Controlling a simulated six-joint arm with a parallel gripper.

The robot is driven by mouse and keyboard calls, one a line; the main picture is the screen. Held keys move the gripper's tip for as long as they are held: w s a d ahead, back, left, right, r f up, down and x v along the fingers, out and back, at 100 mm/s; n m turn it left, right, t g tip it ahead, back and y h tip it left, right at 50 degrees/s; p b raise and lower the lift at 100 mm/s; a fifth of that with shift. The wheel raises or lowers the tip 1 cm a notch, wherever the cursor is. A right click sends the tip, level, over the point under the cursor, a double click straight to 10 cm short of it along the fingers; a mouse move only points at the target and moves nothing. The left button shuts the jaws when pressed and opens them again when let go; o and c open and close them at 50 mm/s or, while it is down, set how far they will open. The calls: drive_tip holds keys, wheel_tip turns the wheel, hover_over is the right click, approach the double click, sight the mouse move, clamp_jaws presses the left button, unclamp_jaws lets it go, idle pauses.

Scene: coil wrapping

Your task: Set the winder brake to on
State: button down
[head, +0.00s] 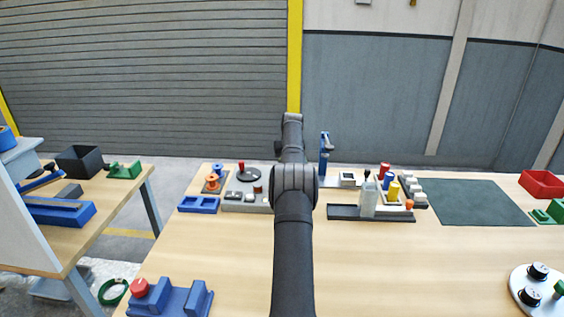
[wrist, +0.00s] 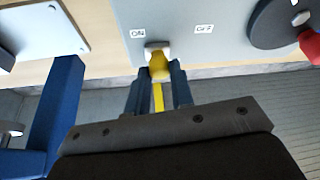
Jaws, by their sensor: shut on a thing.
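In the wrist view, the brake lever (wrist: 158,68) is yellow and stands on a grey panel (wrist: 178,14). An ON label (wrist: 138,33) is to its left and an OFF label (wrist: 204,29) to its right. The lever is closer to ON. My gripper (wrist: 158,92) is shut on the lever, with one dark finger on each side. A dark round disc (wrist: 275,22) with a red knob (wrist: 310,46) is right of the panel. In the head view, the disc (head: 248,175) shows left of my arm, which hides the lever and my gripper.
A blue upright post (head: 325,150) stands close right of my arm; it also shows at left in the wrist view (wrist: 52,105). A blue tray (head: 199,205) and orange spool (head: 212,182) are to the left. The table front is mostly clear.

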drive_tip(key=shift+d, duration=0.3)
drive_tip(key=c, duration=1.3)
unclamp_jaws()
drive_tip(key=shift+o, duration=0.2)
drive_tip(key=shift+r, duration=0.2)
drive_tip(key=v, duration=1.7)
drive_tip(key=x, duration=1.7)
drive_tip(key=shift+a+f, duration=0.1)
drive_tip(key=shift+f, duration=0.1)
drive_tip(key=shift+a, duration=0.3)
